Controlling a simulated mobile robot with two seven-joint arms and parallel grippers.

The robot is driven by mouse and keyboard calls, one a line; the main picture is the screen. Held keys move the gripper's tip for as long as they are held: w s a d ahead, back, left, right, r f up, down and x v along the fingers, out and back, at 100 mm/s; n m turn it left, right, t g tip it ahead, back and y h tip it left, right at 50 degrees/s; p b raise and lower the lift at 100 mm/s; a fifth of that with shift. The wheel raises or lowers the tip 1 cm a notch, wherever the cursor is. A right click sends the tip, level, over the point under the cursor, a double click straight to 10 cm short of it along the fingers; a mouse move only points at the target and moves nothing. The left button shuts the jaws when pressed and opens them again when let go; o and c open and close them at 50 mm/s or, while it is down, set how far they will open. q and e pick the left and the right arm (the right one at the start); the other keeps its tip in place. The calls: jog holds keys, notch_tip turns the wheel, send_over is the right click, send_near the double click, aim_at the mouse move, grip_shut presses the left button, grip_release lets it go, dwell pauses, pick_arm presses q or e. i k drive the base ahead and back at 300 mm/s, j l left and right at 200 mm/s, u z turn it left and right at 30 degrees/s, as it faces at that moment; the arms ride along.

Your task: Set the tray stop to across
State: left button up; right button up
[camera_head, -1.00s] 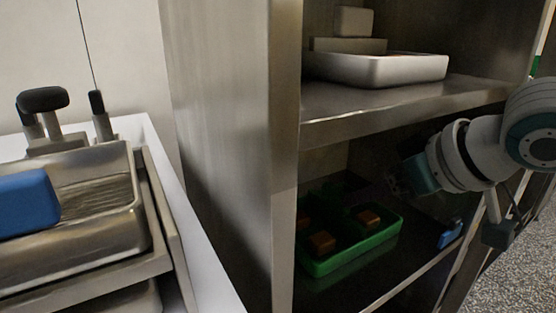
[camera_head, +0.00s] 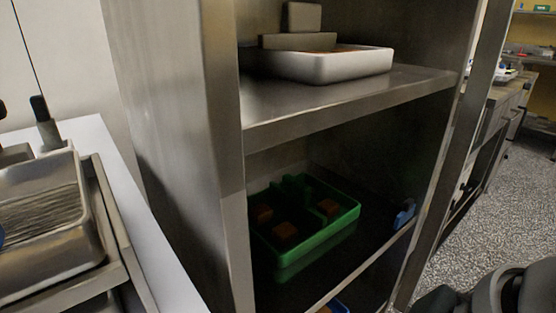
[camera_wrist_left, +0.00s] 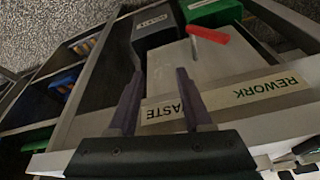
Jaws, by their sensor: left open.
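A small blue piece (camera_head: 404,213) sits at the front edge of the lower shelf, right of the green tray; it may be the tray stop, but its setting is too small to read. The green tray (camera_head: 318,241) lies on that shelf with several brown blocks in it. My left gripper (camera_wrist_left: 160,92) is open and empty in the left wrist view, its two fingers apart above a pale surface with WASTE and REWORK labels. It is outside the head view. My right gripper is in neither current view; only a grey arm part shows at the head view's lower right.
A steel pan (camera_head: 50,225) is at the left. In the left wrist view, a red handle (camera_wrist_left: 208,34) stands above the pale surface, near a green bin (camera_wrist_left: 212,12). Open floor lies right of the cabinet.

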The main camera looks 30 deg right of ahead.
aim_at(409, 206)
jog(key=k+z, duration=0.15)
jog(key=z, duration=0.3)
jog(key=k+l+z, duration=0.1)
jog(key=z, duration=0.35)
jog(key=k+l+z, duration=0.1)
jog(key=l+z, duration=0.15)
jog(key=z, duration=0.2)
jog(key=i+l+u, duration=0.15)
jog(key=l, duration=0.65)
jog(key=i+l+u, duration=0.15)
jog(key=l, duration=0.6)
jog(key=l+u, duration=0.15)
jog(key=l, duration=0.65)
jog(key=i, duration=0.05)
